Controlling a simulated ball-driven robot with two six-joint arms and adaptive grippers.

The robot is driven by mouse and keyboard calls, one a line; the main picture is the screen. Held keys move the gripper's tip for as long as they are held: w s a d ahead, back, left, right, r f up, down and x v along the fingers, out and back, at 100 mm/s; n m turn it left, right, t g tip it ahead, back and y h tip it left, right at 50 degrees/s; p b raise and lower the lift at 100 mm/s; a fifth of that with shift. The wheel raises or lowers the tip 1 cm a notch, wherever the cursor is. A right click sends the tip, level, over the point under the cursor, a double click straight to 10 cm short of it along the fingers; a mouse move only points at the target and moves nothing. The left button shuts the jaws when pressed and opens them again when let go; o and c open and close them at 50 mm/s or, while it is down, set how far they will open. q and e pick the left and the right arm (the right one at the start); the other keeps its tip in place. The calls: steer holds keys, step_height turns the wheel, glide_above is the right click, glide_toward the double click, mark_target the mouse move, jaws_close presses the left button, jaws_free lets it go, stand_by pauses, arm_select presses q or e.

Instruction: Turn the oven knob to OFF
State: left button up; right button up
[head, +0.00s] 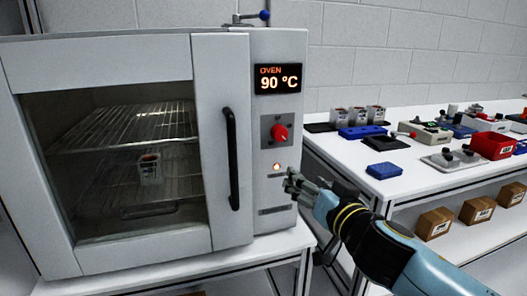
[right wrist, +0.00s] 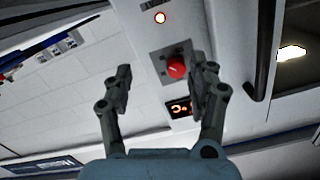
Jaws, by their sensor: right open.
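The oven (head: 130,55) stands on a white table at the left of the head view, its door closed. Its red knob (head: 280,132) sits on a dark square plate below the display (head: 278,79), which reads OVEN 90 °C. An orange lamp (head: 277,167) glows below the knob. My right gripper (head: 291,184) is below and slightly right of the knob, apart from it. In the right wrist view the red knob (right wrist: 175,67) appears between the open, empty fingers (right wrist: 163,78), farther off. My left gripper is in neither view.
A black door handle (head: 232,158) stands left of the knob. A cup (head: 150,169) is inside the oven. A white bench (head: 345,155) on the right holds a blue box (head: 383,170), a red bin (head: 492,146) and other items. Cardboard boxes (head: 434,223) sit underneath.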

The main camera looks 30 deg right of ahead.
steer(key=t+p, duration=0.1)
glide_toward(281, 136)
steer(key=s, duration=0.1)
steer(key=shift+n, duration=0.3)
steer(key=w+p, duration=0.1)
steer(key=w, duration=0.2)
steer(key=w+d+p, duration=0.1)
steer(key=w, duration=0.1)
steer(key=w+p, duration=0.1)
steer(key=w, duration=0.2)
steer(key=shift+w+d+r, duration=0.1)
steer(key=shift+w+d, duration=0.15)
steer(key=shift+w, duration=0.1)
steer(key=shift+w+d, duration=0.15)
steer(key=shift+w, duration=0.6)
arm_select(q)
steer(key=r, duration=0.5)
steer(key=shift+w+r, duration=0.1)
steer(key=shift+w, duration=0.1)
arm_select(e)
steer(key=c, duration=1.1)
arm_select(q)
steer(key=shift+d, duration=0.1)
arm_select(e)
steer(key=shift+c, duration=0.2)
